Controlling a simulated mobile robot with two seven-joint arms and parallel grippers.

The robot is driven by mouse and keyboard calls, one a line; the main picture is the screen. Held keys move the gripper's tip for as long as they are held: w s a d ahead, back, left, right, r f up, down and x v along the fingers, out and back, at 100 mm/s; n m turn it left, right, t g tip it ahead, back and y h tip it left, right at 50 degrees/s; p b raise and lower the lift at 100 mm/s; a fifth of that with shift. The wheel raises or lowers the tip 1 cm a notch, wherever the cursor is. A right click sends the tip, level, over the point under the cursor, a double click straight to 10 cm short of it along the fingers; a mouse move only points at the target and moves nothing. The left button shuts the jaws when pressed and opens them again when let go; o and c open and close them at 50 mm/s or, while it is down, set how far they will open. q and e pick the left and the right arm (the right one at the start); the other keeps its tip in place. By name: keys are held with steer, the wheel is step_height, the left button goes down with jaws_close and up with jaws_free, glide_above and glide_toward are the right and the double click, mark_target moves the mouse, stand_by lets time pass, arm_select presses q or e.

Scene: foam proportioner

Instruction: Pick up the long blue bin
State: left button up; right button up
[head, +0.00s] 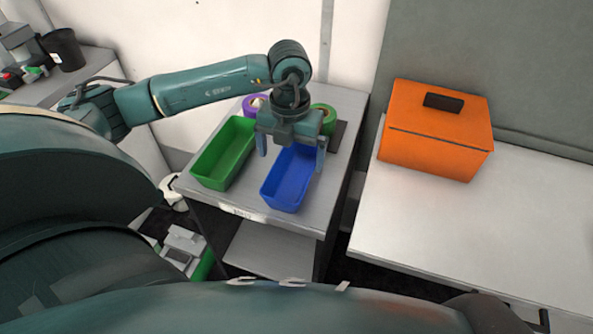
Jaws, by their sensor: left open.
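The long blue bin (287,185) sits on a small grey table (317,222), its length running from the front edge toward the wall. It looks empty where its inside shows. My left gripper (292,158) is over the blue bin, pointing down and open, with one finger at the bin's left side and the other at its right side. I cannot tell whether the fingers touch the bin. The gripper body hides the bin's far end. My right gripper is not in view.
A long green bin (224,153) stands close on the left of the blue one. Purple tape (252,104) and green tape (327,119) lie behind. An orange box (436,130) stands on the white table (470,220) at right, across a gap.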

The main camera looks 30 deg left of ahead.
mark_target(296, 179)
arm_select(q)
steer(key=shift+w+d+f+p, duration=0.1)
steer(key=shift+w+f+p, duration=0.1)
steer(key=shift+f, duration=0.85)
steer(key=shift+w+d+f+p, duration=0.1)
steer(key=shift+f+p, duration=0.15)
steer(key=shift+f, duration=0.8)
steer(key=shift+w+d+f+p, duration=0.1)
steer(key=shift+w+f+p, duration=0.1)
steer(key=shift+f, duration=0.85)
steer(key=shift+c, duration=0.2)
steer(key=c, duration=1)
